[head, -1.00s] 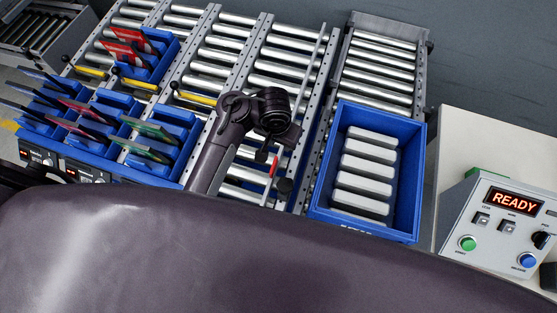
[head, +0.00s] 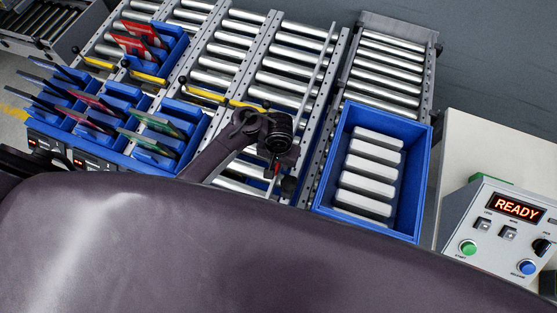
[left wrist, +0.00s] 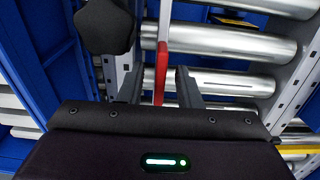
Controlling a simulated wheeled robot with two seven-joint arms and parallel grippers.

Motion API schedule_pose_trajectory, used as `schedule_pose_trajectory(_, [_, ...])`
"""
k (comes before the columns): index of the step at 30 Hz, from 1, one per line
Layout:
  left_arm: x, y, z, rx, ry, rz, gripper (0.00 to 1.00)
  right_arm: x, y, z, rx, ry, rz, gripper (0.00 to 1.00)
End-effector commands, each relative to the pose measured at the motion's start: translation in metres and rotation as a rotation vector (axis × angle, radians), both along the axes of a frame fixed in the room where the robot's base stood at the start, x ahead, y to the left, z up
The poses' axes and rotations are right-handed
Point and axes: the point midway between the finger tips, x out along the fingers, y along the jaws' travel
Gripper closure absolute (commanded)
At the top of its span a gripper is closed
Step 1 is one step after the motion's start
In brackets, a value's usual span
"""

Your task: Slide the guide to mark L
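The guide (head: 319,73) is a long thin light-grey rail along the right side of the middle roller lane. A red tab (head: 277,170) and a black knob (head: 289,186) are at its near end. In the left wrist view the red tab (left wrist: 161,72) stands between the fingers, with the black knob (left wrist: 104,26) to its left. My left gripper (left wrist: 159,88) is open, its fingers on either side of the tab with gaps visible. In the head view my left gripper (head: 276,166) partly hides the tab. I cannot make out mark L. My right gripper is out of view.
A blue bin (head: 425,185) with several pale blocks stands right of the lane. Blue racks (head: 165,155) holding coloured plates stand at left. A control box (head: 508,232) reading READY is at right.

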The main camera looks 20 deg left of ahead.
Motion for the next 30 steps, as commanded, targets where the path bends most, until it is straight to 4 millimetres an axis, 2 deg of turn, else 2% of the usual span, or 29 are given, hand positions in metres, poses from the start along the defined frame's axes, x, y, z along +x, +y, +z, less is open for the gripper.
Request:
schedule_pose_trajectory(5, [0.0,0.0,0.0,0.0,0.0,0.0,0.69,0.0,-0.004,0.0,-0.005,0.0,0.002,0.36])
schedule_pose_trajectory(13, [0.0,0.0,0.0,0.0,0.0,-0.001,1.0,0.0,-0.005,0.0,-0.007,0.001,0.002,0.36])
schedule_pose_trajectory(21, [0.0,-0.001,0.0,0.0,0.0,-0.001,1.0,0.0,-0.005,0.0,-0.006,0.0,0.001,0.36])
schedule_pose_trajectory(27, [-0.001,-0.025,0.0,-0.001,0.0,-0.002,1.0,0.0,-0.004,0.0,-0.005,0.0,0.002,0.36])
schedule_pose_trajectory(30, [-0.001,-0.03,0.0,-0.001,0.0,-0.001,1.0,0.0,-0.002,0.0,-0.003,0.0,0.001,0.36])
